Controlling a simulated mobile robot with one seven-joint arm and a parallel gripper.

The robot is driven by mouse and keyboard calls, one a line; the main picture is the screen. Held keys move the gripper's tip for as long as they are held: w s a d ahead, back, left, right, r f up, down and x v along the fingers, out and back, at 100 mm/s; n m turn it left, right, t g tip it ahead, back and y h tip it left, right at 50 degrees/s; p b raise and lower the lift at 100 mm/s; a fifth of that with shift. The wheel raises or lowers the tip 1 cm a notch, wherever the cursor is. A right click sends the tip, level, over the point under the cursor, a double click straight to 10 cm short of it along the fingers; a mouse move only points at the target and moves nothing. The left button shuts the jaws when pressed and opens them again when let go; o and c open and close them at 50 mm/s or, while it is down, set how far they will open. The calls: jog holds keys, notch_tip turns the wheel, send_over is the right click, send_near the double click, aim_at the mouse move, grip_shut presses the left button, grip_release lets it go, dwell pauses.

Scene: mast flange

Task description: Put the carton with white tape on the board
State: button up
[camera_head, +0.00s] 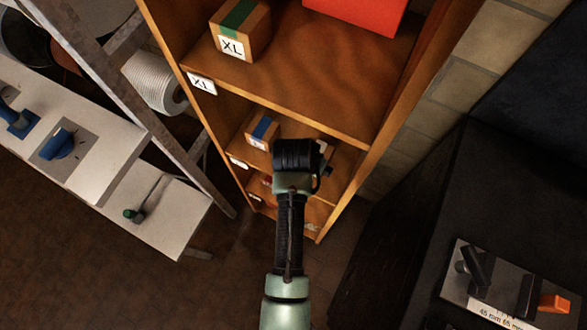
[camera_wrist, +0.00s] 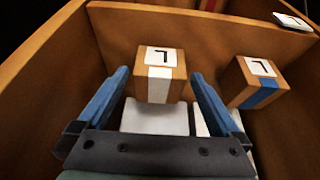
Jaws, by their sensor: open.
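The carton with white tape (camera_wrist: 159,88) shows in the wrist view, a brown box with a letter label on top, standing on the wooden shelf. My gripper (camera_wrist: 160,74) is open, its two blue fingers reaching toward the carton, one on each side in the picture. Gaps show between fingers and carton; I cannot tell whether the tips reach past its front. In the head view my black wrist (camera_head: 298,157) is at a lower shelf and covers the fingers and that carton. I cannot tell which surface is the board.
A blue-taped carton (camera_wrist: 258,83) stands close to the right finger; it also shows in the head view (camera_head: 262,130). An XL carton with green tape (camera_head: 240,30) and a red box (camera_head: 362,12) are higher up. Shelf sides (camera_head: 345,197) flank my wrist. Pale benches (camera_head: 165,218) stand left.

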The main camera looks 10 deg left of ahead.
jog(key=s+a, duration=0.3)
jog(key=s, duration=0.6)
jog(key=shift+s, duration=0.1)
